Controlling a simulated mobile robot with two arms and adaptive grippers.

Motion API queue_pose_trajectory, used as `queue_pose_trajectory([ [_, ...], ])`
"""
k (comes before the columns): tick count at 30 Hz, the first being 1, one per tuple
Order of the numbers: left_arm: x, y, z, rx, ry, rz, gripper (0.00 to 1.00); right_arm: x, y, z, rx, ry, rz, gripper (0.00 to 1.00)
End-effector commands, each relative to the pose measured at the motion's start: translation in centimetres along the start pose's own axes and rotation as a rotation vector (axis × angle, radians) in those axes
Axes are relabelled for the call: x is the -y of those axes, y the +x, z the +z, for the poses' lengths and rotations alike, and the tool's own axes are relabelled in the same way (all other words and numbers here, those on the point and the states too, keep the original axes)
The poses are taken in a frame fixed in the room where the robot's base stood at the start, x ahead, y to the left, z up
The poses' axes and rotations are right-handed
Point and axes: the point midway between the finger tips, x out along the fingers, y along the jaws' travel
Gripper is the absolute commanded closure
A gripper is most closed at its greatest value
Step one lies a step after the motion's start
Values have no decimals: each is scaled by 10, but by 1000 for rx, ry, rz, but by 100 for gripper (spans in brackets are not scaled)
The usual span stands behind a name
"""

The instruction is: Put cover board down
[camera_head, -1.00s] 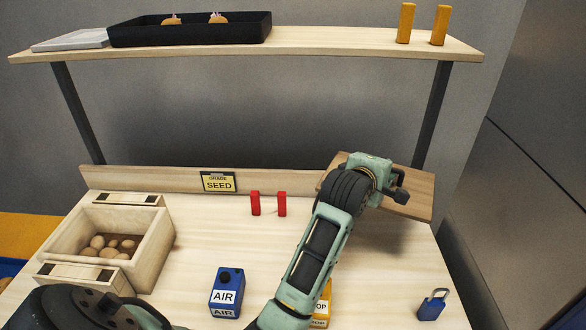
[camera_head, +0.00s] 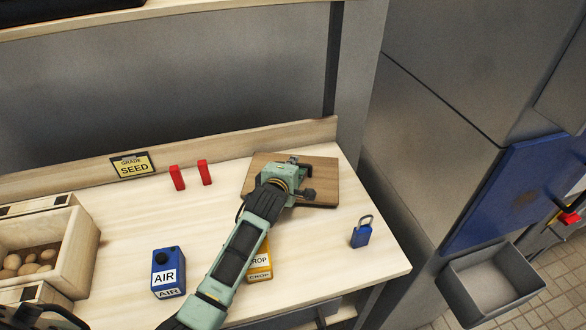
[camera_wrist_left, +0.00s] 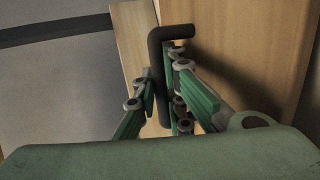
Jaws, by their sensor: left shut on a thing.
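The cover board (camera_head: 325,180) is a flat brown wooden board at the back right of the worktable (camera_head: 350,250), in front of the back ledge. It looks nearly level and close to the tabletop; I cannot tell whether it touches. My left gripper (camera_head: 299,188) is over the board, shut on its dark handle. In the left wrist view the green fingers (camera_wrist_left: 162,95) are around the black bent handle (camera_wrist_left: 157,75), with the board's brown face (camera_wrist_left: 245,50) behind it. My right gripper is not in view.
A blue AIR box (camera_head: 168,273), a yellow CROP box (camera_head: 261,263) partly behind my arm, and a wooden potato crate (camera_head: 78,250) are also on the table. A grey bin (camera_head: 490,283) is beyond the right edge.

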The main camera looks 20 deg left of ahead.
Motion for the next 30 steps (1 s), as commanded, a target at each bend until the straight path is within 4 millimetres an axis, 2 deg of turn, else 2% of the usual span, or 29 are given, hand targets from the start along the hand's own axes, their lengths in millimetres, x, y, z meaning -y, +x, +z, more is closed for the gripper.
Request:
queue_pose_trajectory([
  [4,13,5,0,1,2,4,100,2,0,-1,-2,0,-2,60],
  [11,14,6,-1,1,2,5,100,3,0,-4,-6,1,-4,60],
  [12,16,6,-1,0,2,1,87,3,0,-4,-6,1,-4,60],
  [18,15,6,-1,1,1,2,72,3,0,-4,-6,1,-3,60],
  [30,15,0,0,1,-1,3,72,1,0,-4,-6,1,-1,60],
])
